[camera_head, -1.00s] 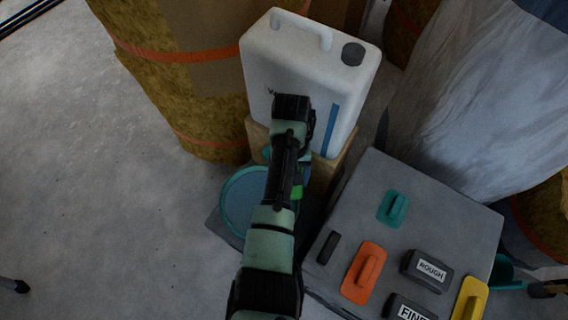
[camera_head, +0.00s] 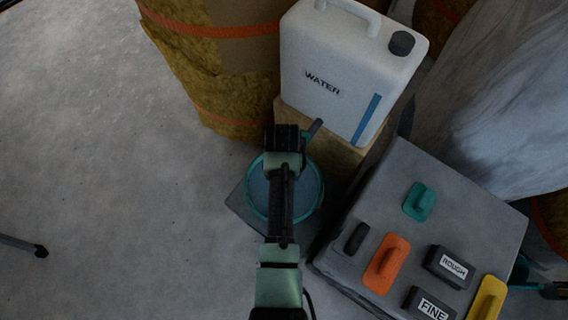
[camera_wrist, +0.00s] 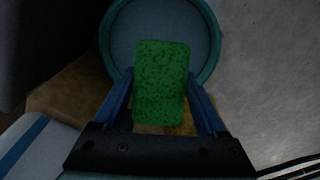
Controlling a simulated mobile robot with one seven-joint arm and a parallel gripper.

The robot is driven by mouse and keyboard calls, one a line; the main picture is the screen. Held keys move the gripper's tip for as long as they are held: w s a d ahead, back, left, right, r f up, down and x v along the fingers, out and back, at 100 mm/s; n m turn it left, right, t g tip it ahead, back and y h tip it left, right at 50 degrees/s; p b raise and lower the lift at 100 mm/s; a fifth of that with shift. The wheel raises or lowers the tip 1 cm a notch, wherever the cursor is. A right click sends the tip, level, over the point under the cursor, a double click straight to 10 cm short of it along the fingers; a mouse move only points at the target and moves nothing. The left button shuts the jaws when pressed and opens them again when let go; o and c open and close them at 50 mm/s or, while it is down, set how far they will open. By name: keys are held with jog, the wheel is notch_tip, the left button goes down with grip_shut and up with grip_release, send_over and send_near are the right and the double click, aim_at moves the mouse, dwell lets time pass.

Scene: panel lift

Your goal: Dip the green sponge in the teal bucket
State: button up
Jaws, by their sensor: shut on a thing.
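The green sponge (camera_wrist: 161,84) is between the blue fingers of my gripper (camera_wrist: 160,100) in the wrist view, and my gripper is shut on it. The teal bucket (camera_wrist: 211,62) is beyond the sponge in that view, and the sponge's far part overlaps its opening. The sponge is hidden behind my arm in the head view. I cannot tell whether the sponge touches the bucket's contents.
A white WATER canister (camera_head: 345,75) stands on a wooden block (camera_head: 318,150) behind the bucket. Bare floor (camera_head: 110,180) lies at left.

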notch_tip(320, 180, down, 10)
jog(key=b, duration=0.7)
jog(key=shift+r+b, duration=0.2)
jog(key=shift+b, duration=0.1)
dwell(0.5)
notch_tip(320, 180, up, 9)
jog(key=p, duration=0.9)
jog(key=shift+f, duration=0.15)
